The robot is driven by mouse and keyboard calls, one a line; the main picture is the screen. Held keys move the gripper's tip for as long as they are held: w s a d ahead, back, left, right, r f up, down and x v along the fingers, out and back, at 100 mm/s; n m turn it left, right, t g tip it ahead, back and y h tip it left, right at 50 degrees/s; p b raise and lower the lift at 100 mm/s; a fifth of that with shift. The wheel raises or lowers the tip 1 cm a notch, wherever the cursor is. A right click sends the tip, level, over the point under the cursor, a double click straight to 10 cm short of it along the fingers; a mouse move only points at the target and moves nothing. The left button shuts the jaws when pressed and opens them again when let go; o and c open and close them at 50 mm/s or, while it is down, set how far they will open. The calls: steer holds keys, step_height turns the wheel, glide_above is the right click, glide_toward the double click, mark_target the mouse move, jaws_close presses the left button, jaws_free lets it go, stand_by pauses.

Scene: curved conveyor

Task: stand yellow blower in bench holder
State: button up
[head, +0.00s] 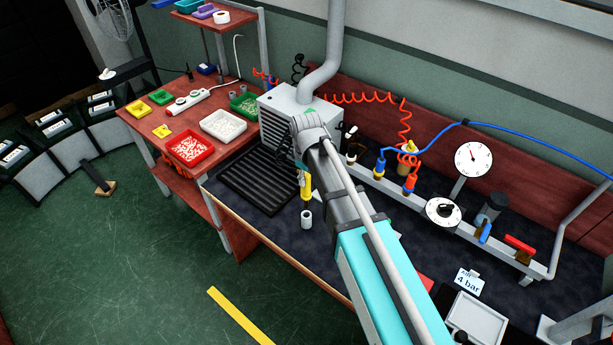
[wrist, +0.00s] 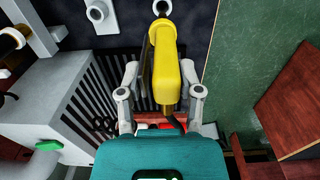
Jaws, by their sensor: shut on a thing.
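My gripper (wrist: 161,95) is shut on the yellow blower (wrist: 165,62), which lies between its two fingers in the wrist view. In the head view the blower (head: 305,186) shows as a short yellow piece below my wrist, hanging roughly upright. The arm hides most of the gripper there. A small pale round cup (head: 307,218), which looks like the bench holder, stands on the dark bench mat just below the blower in the picture. In the wrist view its ring (wrist: 162,8) shows beyond the blower's far end. I cannot tell whether they touch.
A black slatted grille (head: 258,182) lies left of the cup, with a grey vented box (head: 285,115) behind it. A rail (head: 385,185) with coiled hoses and gauges runs along the back. A red bench (head: 170,135) with trays stands left. The mat (head: 290,235) around the cup is clear.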

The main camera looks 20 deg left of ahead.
mark_target(307, 197)
steer(key=shift+f+b, duration=1.25)
steer(key=shift+f, duration=0.3)
steer(key=shift+f+b, duration=3.55)
steer(key=shift+b, duration=0.05)
stand_by(1.4)
steer(key=o, duration=1)
steer(key=shift+c, duration=0.2)
steer(key=shift+r, duration=0.15)
